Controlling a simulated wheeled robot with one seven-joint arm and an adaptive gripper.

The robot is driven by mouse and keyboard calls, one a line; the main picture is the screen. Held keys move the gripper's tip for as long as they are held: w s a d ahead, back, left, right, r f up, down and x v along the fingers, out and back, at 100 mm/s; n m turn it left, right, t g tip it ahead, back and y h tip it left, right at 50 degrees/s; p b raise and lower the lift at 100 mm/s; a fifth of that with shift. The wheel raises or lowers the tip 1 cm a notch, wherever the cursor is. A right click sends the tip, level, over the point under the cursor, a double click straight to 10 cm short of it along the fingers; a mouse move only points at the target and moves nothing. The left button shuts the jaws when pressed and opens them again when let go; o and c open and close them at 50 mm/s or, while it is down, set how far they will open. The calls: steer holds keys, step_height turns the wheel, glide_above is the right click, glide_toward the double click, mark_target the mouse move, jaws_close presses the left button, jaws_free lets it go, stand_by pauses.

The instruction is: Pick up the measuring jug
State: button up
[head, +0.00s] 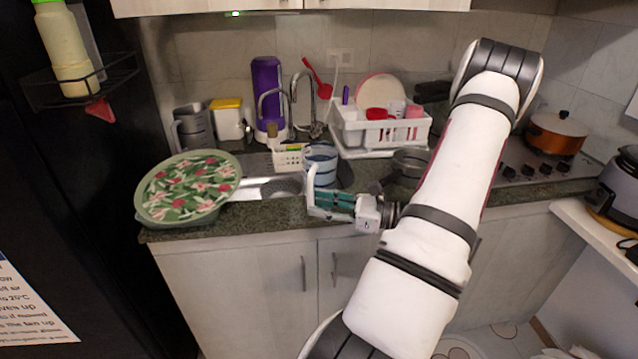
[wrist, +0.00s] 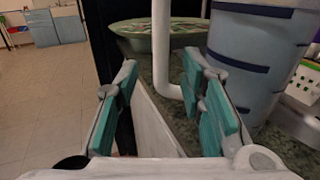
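The measuring jug (head: 321,158) is a pale blue-grey vessel with dark blue bands, upright near the counter's front edge beside the sink. In the wrist view its striped body (wrist: 255,50) fills the upper right, and its white handle (wrist: 161,45) hangs down and bends right at the bottom. My gripper (head: 322,201) is at the jug's front, at handle height. In the wrist view my gripper (wrist: 160,75) is open, with green-padded fingers apart and the handle showing between their tips. I cannot tell how deep the handle lies between them. The right finger hides part of the handle's lower end.
A flowered green tray (head: 165,219) lies left of the sink (head: 248,190). A white basket (head: 288,158) stands close behind the jug, and a white dish rack (head: 385,135) is behind right. A grey pitcher (head: 192,128) and purple dispenser (head: 268,95) stand at the back.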

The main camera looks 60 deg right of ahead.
mark_target(310, 201)
steer(key=shift+x, duration=1.55)
steer(key=shift+r, duration=0.1)
jaws_close()
steer(key=shift+r, duration=0.2)
